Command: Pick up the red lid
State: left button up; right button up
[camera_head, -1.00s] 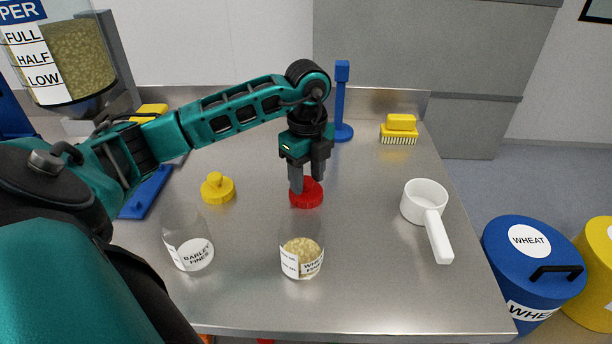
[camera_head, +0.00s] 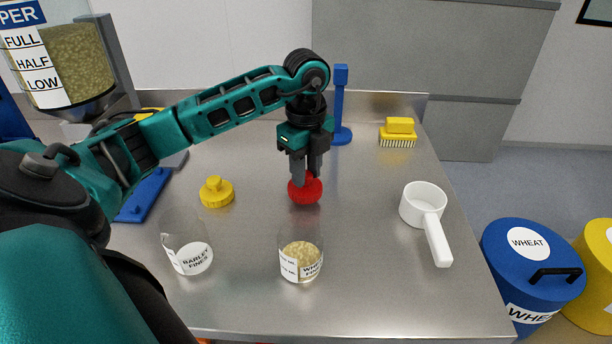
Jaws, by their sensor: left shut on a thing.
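The red lid (camera_head: 306,190) is near the middle of the steel table, behind the glass jar of wheat fines. My left gripper (camera_head: 306,173) points down from above, its fingers shut on the lid. The lid looks rounder than a flat disc, as if tilted with its face toward the camera. The fingers hide part of its top, and I cannot tell whether its lower edge still touches the table. My right gripper is not in view.
The wheat fines jar (camera_head: 301,259) and the barley fines jar (camera_head: 191,252) stand in front. A yellow lid (camera_head: 216,192) lies to the left, a white scoop (camera_head: 424,207) to the right. A blue upright tool (camera_head: 341,110) and a yellow brush (camera_head: 398,131) stand behind.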

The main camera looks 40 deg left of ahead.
pick_arm(q)
notch_tip(320, 180, up, 18)
jog(key=shift+f+p, duration=0.25)
jog(key=shift+p, duration=0.2)
